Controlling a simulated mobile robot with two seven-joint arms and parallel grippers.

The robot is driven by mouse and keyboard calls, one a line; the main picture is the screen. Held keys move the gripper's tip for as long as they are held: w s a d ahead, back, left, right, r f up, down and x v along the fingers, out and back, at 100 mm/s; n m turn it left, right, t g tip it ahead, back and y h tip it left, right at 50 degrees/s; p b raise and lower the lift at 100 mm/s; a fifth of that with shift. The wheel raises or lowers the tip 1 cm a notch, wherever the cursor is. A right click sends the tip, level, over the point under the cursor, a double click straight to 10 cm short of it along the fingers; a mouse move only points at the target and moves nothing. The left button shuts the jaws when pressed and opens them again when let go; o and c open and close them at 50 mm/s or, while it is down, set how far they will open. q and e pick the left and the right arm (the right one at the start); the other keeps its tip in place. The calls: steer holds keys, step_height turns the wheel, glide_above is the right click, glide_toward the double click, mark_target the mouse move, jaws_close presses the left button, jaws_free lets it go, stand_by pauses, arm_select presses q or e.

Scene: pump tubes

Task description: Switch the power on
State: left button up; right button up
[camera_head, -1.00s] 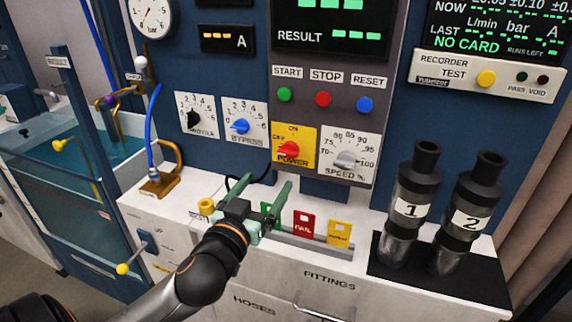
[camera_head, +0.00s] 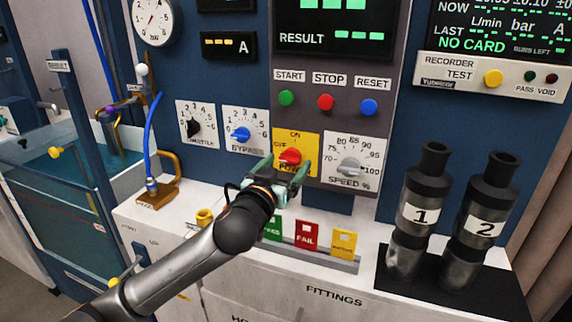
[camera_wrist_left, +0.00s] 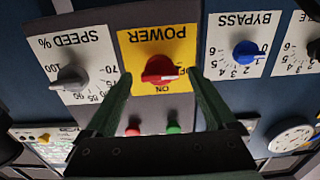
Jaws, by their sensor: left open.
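The red power knob (camera_head: 290,157) sits on a yellow plate (camera_head: 308,142) marked ON and OFF. In the left wrist view the red knob (camera_wrist_left: 160,70) is upside down on its yellow POWER plate (camera_wrist_left: 180,42), with its pointer toward the OFF side. My left gripper (camera_head: 286,166) is open in front of the plate. In the left wrist view its fingers (camera_wrist_left: 160,82) stand on either side of the knob, apart from it. I cannot tell how far the fingertips are from the panel. My right gripper is not in view.
The blue bypass knob (camera_head: 240,134) and grey speed knob (camera_head: 349,168) flank the power plate. START, STOP and RESET buttons (camera_head: 325,102) are above. Red FAIL (camera_head: 306,235) and yellow (camera_head: 343,244) cards stand below. Two dark pump tubes (camera_head: 418,210) (camera_head: 478,222) stand at right.

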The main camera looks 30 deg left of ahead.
arm_select(q)
steer(key=shift+w, duration=0.2)
steer(key=c, duration=1.4)
